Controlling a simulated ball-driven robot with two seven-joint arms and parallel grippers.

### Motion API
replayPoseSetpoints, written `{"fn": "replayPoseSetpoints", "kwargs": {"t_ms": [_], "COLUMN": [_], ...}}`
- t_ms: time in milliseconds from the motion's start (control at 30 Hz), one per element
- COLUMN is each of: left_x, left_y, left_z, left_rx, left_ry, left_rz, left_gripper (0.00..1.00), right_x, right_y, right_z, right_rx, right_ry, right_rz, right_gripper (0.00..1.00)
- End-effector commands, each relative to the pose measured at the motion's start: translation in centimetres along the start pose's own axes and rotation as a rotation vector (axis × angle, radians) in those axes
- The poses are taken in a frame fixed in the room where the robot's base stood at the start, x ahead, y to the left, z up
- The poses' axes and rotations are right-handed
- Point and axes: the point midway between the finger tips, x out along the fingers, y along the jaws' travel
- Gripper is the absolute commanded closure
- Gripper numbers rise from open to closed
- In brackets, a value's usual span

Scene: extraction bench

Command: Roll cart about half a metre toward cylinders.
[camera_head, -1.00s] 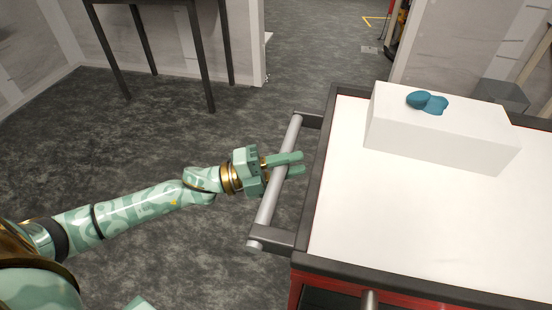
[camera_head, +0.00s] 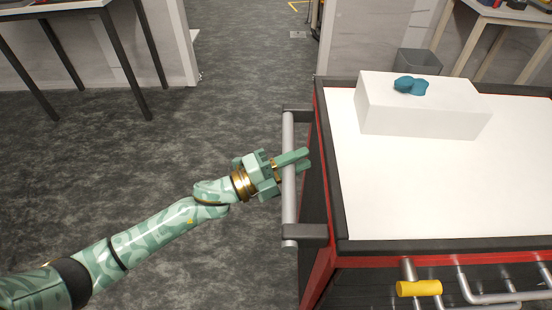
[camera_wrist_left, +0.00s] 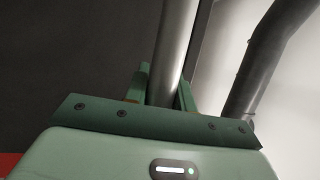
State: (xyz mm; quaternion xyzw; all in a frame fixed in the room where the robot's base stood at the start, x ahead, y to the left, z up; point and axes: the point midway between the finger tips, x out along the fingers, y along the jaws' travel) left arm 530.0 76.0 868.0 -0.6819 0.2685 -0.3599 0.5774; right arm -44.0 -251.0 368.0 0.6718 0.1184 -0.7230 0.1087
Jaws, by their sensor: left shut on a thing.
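The cart (camera_head: 335,208) stands at the right in the head view, with a white top, black rim and red frame. Its grey bar handle (camera_head: 289,215) runs along the cart's left side on two dark brackets. My left gripper (camera_head: 297,160) is shut on the handle, its green fingers on either side of the bar. In the left wrist view the bar (camera_wrist_left: 176,50) passes between the fingers. My right gripper is not in view. No cylinders can be made out.
A white box (camera_head: 415,112) with a blue lumpy object (camera_head: 411,86) on it sits on the cart top. A dark-legged table (camera_head: 105,10) stands at upper left. A grey bin (camera_head: 418,62) and another table (camera_head: 505,14) are behind the cart. Open carpet lies left of the cart.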

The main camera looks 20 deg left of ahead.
Motion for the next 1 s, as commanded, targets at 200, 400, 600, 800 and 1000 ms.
{"fn": "replayPoseSetpoints", "kwargs": {"t_ms": [200, 400, 600, 800, 1000], "left_x": [3.5, 6.9, 10.4, 13.6, 16.3], "left_y": [0.9, 1.7, 2.5, 3.3, 3.9], "left_z": [-1.6, -3.0, -4.4, -5.8, -6.8], "left_rx": [-0.003, -0.004, -0.004, -0.005, -0.003], "left_ry": [0.001, 0.001, 0.002, 0.002, 0.001], "left_rz": [0.002, 0.002, 0.002, 0.003, 0.003], "left_gripper": [1.0, 1.0, 1.0, 1.0, 1.0], "right_x": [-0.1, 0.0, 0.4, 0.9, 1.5], "right_y": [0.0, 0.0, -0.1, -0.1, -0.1], "right_z": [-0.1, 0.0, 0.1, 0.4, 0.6], "right_rx": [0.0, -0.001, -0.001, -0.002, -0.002], "right_ry": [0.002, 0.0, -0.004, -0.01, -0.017], "right_rz": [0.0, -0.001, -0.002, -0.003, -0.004], "right_gripper": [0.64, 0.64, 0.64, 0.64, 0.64]}}
